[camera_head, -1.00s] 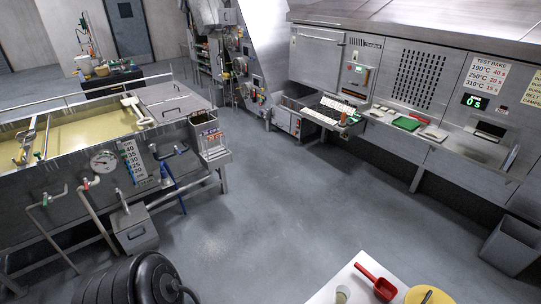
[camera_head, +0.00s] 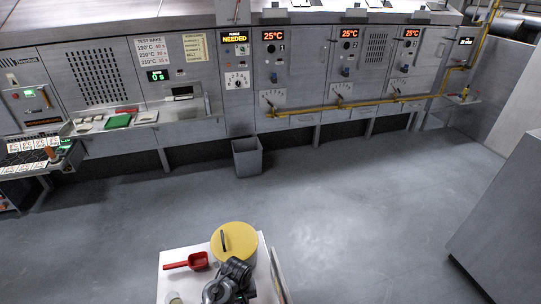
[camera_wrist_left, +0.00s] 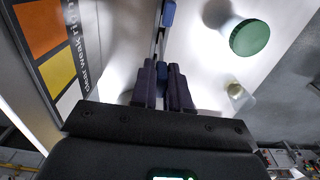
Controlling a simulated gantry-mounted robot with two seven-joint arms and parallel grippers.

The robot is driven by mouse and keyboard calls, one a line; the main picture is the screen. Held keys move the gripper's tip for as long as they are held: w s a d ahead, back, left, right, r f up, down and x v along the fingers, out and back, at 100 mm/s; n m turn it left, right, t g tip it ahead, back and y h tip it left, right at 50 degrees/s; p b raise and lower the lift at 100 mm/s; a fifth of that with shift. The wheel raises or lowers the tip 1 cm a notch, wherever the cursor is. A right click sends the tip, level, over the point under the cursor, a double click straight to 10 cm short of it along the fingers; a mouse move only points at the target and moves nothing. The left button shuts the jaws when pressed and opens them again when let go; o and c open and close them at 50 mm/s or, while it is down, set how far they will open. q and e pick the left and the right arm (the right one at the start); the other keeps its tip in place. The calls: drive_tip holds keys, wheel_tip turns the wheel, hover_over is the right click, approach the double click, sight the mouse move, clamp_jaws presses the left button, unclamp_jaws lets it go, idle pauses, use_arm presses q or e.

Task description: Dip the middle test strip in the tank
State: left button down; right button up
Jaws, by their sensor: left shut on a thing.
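In the left wrist view, my left gripper (camera_wrist_left: 162,88) is shut on a thin, narrow piece with a blue part (camera_wrist_left: 168,14) beyond the fingertips. I cannot tell whether this is the middle test strip. A board with orange, yellow and pale colour squares (camera_wrist_left: 54,70) lies to the left of the fingers. In the head view, a dark arm part of mine (camera_head: 230,281) is over the front of the white table (camera_head: 172,260); its fingertips cannot be made out. The tank is not in view now. My right gripper is not in view.
The wrist view shows a green round lid (camera_wrist_left: 250,38) and a small bottle (camera_wrist_left: 237,90). A grey bin (camera_head: 247,158) stands by the oven wall; the floor between is clear.

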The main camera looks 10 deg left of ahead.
use_arm(q)
wheel_tip(320, 180, down, 7)
drive_tip(key=shift+r, duration=0.2)
drive_tip(key=shift+s+r, duration=0.15)
drive_tip(key=shift+r, duration=1.05)
drive_tip(key=shift+s+r, duration=0.2)
drive_tip(key=shift+r, duration=0.95)
drive_tip(key=shift+s+r, duration=0.15)
drive_tip(key=shift+r, duration=1.05)
drive_tip(key=shift+f, duration=0.1)
